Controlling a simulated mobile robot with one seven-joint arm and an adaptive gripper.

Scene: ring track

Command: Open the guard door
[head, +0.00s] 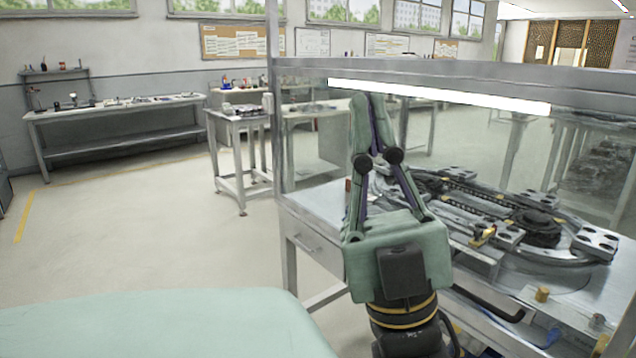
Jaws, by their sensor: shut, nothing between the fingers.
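The guard (450,72) is a metal-framed enclosure with clear panels over the ring track (470,205), at the right in the head view. I cannot clearly make out the door's edges, or whether it is shut. A dark curved bar (488,300), which looks like a handle, sits low on the front side, right of my wrist. My gripper (367,102) is shut and empty, with its fingers pointing up and its tips together. It stands in front of the enclosure's left part and hides some of the track. Whether it touches the guard cannot be told.
A bright light strip (440,96) runs under the top frame. The enclosure stands on a metal bench with a drawer (305,235). A small table (238,118) and a long workbench (115,108) stand further back left. The floor at left is clear.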

